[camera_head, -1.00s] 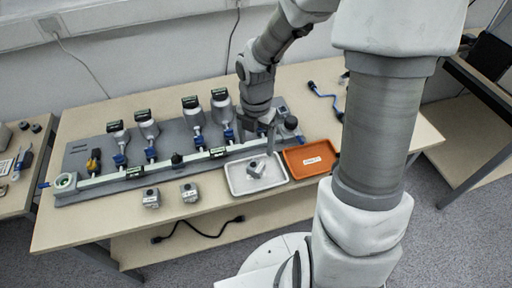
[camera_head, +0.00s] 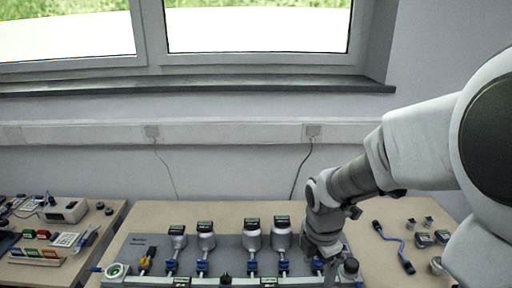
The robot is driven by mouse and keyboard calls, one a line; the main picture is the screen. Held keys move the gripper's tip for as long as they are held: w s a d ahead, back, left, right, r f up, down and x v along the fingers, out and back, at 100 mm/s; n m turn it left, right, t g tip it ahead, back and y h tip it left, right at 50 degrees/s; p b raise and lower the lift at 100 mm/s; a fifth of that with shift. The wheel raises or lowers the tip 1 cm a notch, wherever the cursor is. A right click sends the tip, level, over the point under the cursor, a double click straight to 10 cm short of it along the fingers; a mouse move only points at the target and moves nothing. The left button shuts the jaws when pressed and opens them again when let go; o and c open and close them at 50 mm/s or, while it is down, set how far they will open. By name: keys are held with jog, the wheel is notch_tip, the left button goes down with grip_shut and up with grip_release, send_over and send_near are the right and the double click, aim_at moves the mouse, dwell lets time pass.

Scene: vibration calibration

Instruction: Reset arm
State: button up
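My arm comes in from the right edge in the head view. Its end reaches down over the right end of the grey calibration rig (camera_head: 228,249) on the table. My gripper (camera_head: 330,276) is low at the bottom of the frame, beside a dark round knob (camera_head: 350,267). Its fingers are small and partly cut off by the frame edge, so I cannot tell whether they are open or hold anything.
Several grey cylinders with dark tops (camera_head: 252,236) stand on the rig. A blue cable (camera_head: 392,240) and small grey blocks (camera_head: 423,240) lie to the right. A side table (camera_head: 85,262) with instruments is at left. A window (camera_head: 258,27) is above.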

jog(key=s+r+m+t+p, duration=0.2)
jog(key=s+r+m, duration=0.4)
jog(key=r+m, duration=0.3)
jog(key=s+r+m+t+p, duration=0.1)
jog(key=s+r+m+t, duration=0.1)
jog(key=s+r+m, duration=0.4)
jog(key=shift+s+a+r+m+t+y+p, duration=0.2)
jog(key=shift+s+r+m+t+y+p, duration=0.15)
jog(key=shift+r+m, duration=2.6)
jog(key=shift+f+m, duration=0.65)
jog(key=shift+f, duration=0.05)
